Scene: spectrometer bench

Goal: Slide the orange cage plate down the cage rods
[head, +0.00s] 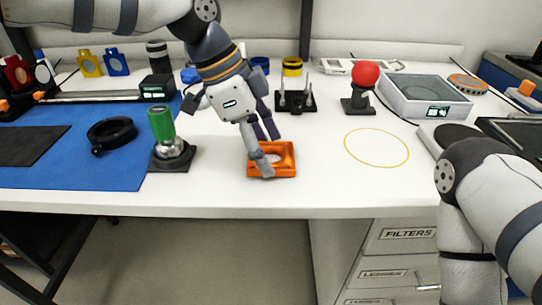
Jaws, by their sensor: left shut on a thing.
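The orange cage plate (287,168), square with a round opening, is at the table's front middle. It looks flat, on or just above the white surface; I cannot tell if it touches. My left gripper (265,165) reaches down from above and is shut on the plate, one finger showing across its front left part. The cage rods (281,88) stand upright on a black base (295,101) behind and to the right of the plate, apart from it. The gripper's wrist is left of the rods. My right arm shows at the right, but its gripper is out of view.
A green-handled tool on a black base (172,152) stands left of the plate. A red ball on a stand (364,85) is right of the rods. A yellow ring outline (377,147) marks bare table at right. A blue mat (110,175) covers the left.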

